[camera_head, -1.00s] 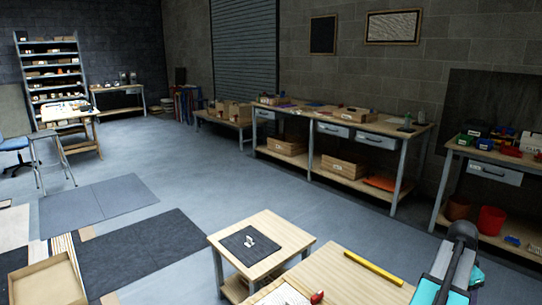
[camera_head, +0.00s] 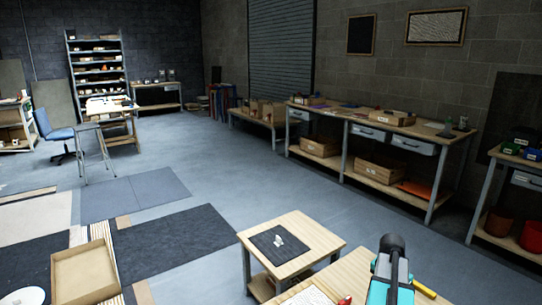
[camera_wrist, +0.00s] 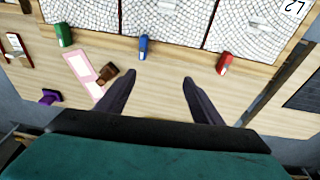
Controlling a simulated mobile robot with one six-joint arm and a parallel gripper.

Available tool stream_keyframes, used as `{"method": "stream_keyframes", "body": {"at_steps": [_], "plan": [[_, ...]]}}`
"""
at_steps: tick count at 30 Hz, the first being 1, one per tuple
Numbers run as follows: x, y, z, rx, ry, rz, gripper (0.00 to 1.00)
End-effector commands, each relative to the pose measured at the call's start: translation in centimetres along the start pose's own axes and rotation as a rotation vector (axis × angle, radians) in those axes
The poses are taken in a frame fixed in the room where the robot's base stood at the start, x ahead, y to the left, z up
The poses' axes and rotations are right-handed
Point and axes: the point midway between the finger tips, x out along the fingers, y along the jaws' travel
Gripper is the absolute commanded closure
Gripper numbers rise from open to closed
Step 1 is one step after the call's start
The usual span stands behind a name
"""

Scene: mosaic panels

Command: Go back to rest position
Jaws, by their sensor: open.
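My gripper (camera_wrist: 158,80) shows in the wrist view with its two dark fingers spread apart and nothing between them. It hangs above a wooden table (camera_wrist: 165,95). In the head view my arm, teal and dark grey, stands at the bottom right over the wooden table (camera_head: 352,277). In the wrist view white mosaic panels (camera_wrist: 165,30) lie beyond the fingertips. Along their near edge are a green block (camera_wrist: 64,36), a blue block (camera_wrist: 143,46) and a red block (camera_wrist: 224,62), all apart from the fingers.
A pink frame (camera_wrist: 84,68), a brown piece (camera_wrist: 108,74) and a purple piece (camera_wrist: 49,97) lie left of the fingers. A small table (camera_head: 314,240) with a black mat (camera_head: 268,251) stands beside the worktable. Workbenches (camera_head: 385,121) line the wall; the floor (camera_head: 240,175) between is open.

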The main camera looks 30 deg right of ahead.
Motion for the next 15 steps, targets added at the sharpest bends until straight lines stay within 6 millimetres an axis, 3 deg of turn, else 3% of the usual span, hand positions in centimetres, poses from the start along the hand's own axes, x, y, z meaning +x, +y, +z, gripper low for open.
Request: {"method": "stream_keyframes", "body": {"at_steps": [6,15], "plan": [[0.8,-5.9,5.4,-0.177,-0.016,-0.026,0.39],[1.7,-12.5,13.4,-0.415,-0.037,-0.061,0.39]]}}
